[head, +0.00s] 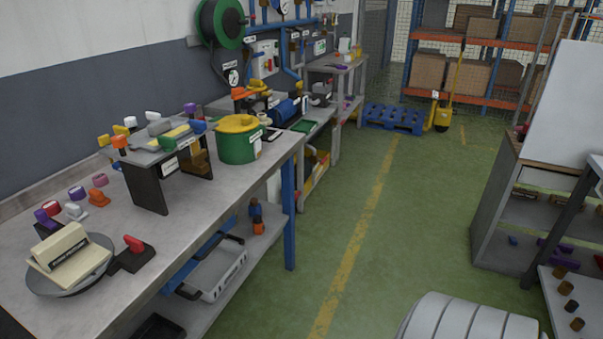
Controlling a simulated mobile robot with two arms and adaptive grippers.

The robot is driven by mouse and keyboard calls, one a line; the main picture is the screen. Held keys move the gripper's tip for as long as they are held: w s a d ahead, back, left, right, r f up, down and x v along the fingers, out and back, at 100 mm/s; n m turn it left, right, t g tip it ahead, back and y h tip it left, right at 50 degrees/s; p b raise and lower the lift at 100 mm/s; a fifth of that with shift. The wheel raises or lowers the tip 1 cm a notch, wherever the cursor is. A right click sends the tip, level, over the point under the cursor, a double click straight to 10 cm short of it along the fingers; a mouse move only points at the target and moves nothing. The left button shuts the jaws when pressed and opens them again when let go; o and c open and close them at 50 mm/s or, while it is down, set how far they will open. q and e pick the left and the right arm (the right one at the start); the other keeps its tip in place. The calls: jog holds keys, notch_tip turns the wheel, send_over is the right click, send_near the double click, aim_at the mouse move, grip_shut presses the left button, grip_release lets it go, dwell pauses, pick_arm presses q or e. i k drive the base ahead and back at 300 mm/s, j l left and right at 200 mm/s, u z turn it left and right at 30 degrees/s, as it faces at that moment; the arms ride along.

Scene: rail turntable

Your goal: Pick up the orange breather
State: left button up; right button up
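No thing is clearly marked as the orange breather, and several small orange parts show. An orange part (98,197) with a rounded top sits on the near workbench (185,232), among purple, red and white parts. Another orange-capped part (119,142) stands at the left end of a small raised stand (170,148). A dark part with an orange lower end (258,226) stands on the shelf under the bench. Which one is the breather I cannot tell. Neither of my grippers is in view.
A round turntable (42,288) with a cream block stands at the bench's near left. A green pot (238,145) with a yellow lid stands beyond the stand. A grey crate (218,270) is on the lower shelf. Green floor (415,210) is clear towards the blue pallet (393,119).

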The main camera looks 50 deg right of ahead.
aim_at(258, 229)
jog(key=z, duration=1.3)
jog(key=i+l, duration=0.1)
jog(key=i+z, duration=0.05)
jog(key=i, duration=0.05)
